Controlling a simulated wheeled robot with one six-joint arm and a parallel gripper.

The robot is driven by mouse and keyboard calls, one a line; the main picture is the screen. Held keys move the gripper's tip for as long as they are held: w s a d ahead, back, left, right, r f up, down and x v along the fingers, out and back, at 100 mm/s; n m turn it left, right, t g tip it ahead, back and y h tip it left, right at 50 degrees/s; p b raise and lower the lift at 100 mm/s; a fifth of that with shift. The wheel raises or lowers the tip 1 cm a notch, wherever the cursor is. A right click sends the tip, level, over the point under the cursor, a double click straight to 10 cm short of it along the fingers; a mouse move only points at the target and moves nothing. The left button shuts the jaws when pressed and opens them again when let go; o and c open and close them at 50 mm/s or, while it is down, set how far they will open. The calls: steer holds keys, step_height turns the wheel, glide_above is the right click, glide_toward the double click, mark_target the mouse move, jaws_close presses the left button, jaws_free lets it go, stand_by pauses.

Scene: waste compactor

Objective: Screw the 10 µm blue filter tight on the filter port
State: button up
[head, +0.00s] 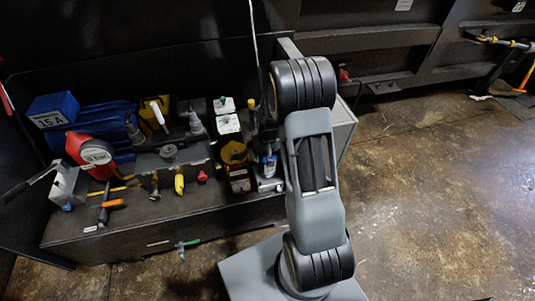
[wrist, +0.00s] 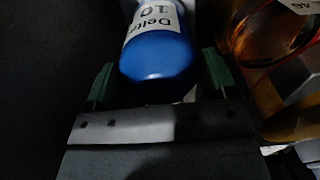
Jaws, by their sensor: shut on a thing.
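The blue filter (wrist: 158,55) fills the top middle of the wrist view, a rounded blue body with a white label reading "Delta" and "10". My gripper (wrist: 157,80) has its green-padded fingers on both sides of the filter, shut on it. In the head view a small blue and white item (head: 268,163) stands beside my arm; I cannot tell whether it is the same filter. My gripper is hidden behind my arm there. I cannot make out the filter port in either view, nor whether the filter touches it.
An amber container (wrist: 275,35) is close to the right of the filter. In the head view, a dark bench (head: 150,222) holds a blue motor (head: 108,122), a red gauge (head: 92,152), a yellow container (head: 236,155) and several fittings.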

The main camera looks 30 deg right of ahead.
steer(key=shift+m, duration=1)
steer(key=shift+m, duration=2.6)
steer(key=m, duration=0.5)
